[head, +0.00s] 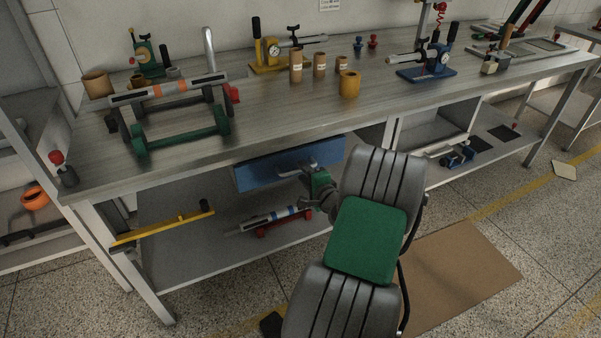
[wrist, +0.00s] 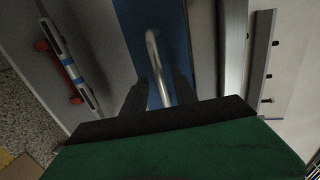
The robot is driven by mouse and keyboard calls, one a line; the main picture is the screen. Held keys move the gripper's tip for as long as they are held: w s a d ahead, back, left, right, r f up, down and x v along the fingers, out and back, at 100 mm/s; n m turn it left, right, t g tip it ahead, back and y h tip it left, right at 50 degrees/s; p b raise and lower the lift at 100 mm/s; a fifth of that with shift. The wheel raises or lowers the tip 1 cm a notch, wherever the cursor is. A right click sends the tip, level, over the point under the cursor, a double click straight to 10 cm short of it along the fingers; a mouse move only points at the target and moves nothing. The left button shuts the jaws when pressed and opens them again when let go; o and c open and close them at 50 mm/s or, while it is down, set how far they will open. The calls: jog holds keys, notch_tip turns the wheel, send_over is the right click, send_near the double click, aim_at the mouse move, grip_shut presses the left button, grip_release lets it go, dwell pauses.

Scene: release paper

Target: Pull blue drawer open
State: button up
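The blue drawer (head: 262,173) sits under the front edge of the workbench top, left of its middle. Its blue front also fills the upper middle of the wrist view (wrist: 137,22). I cannot tell whether it is fully closed. A silver bar handle (wrist: 153,52) stands out from the front. My gripper (head: 303,173) is at the drawer front in the head view. In the wrist view its two dark fingers (wrist: 162,85) are spread, one on each side of the handle, with the bar running between them. I see no clear grip on the bar.
The workbench top (head: 270,115) carries a green stand, cardboard tubes and presses. The lower shelf (head: 180,255) holds a yellow bar tool (head: 165,228) and a silver-blue tool on a red stand (head: 272,220). Brown cardboard (head: 455,270) lies on the floor to the right.

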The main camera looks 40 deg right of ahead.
jog(key=x, duration=0.2)
jog(key=shift+w, duration=0.25)
grip_shut()
jog(key=shift+f, duration=0.1)
dwell(1.1)
